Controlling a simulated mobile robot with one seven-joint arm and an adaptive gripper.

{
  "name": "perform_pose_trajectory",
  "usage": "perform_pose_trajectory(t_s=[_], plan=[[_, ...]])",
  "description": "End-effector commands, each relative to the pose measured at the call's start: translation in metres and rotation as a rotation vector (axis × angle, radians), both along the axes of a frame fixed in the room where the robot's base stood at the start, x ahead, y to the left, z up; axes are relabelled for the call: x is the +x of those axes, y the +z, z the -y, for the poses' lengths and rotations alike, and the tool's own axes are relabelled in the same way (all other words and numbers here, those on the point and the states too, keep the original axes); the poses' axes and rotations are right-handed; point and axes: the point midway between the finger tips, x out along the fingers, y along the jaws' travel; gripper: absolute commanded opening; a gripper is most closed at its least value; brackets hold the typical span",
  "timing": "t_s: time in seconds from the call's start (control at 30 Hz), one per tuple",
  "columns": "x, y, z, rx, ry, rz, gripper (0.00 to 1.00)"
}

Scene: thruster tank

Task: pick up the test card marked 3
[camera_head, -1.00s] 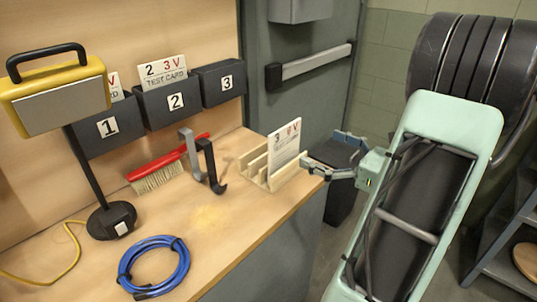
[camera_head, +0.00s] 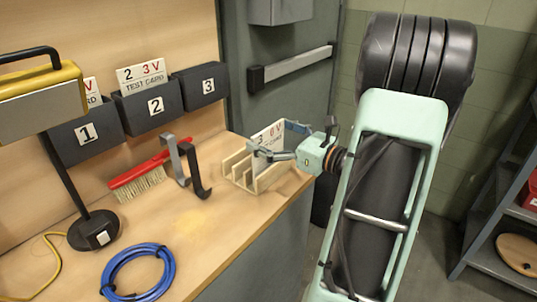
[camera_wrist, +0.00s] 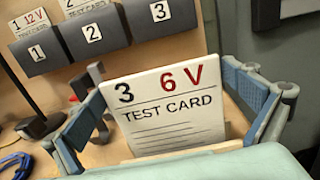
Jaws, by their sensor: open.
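The test card marked 3 (camera_wrist: 165,105) is white, reads "3 6V TEST CARD" in the wrist view, and stands upright in a slotted wooden rack. In the head view the card (camera_head: 269,132) is partly hidden behind my gripper. My gripper (camera_head: 277,141) is open at the rack (camera_head: 240,172), with one finger on each side of the card. In the wrist view the fingers of my gripper (camera_wrist: 172,110) show left and right of the card, with a gap on both sides. The card's lower edge is hidden.
Three dark wall bins marked 1 (camera_head: 86,132), 2 (camera_head: 156,105) and 3 (camera_head: 207,85) hang behind the bench; bins 1 and 2 hold cards. A red brush (camera_head: 140,175), hooks (camera_head: 190,170), blue cable coil (camera_head: 140,270) and yellow lamp (camera_head: 40,100) occupy the bench's left part.

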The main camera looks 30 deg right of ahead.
Motion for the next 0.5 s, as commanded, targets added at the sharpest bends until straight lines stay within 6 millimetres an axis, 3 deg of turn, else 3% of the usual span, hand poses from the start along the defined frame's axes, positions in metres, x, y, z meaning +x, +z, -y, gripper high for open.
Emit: perform_pose_trajectory(t_s=[0.2, 0.5], plan=[[0.0001, 0.0, 0.0002, 0.0, -0.001, 0.0, 0.98], [-0.0002, -0.0001, 0.0003, 0.0, -0.001, 0.0, 0.65]])
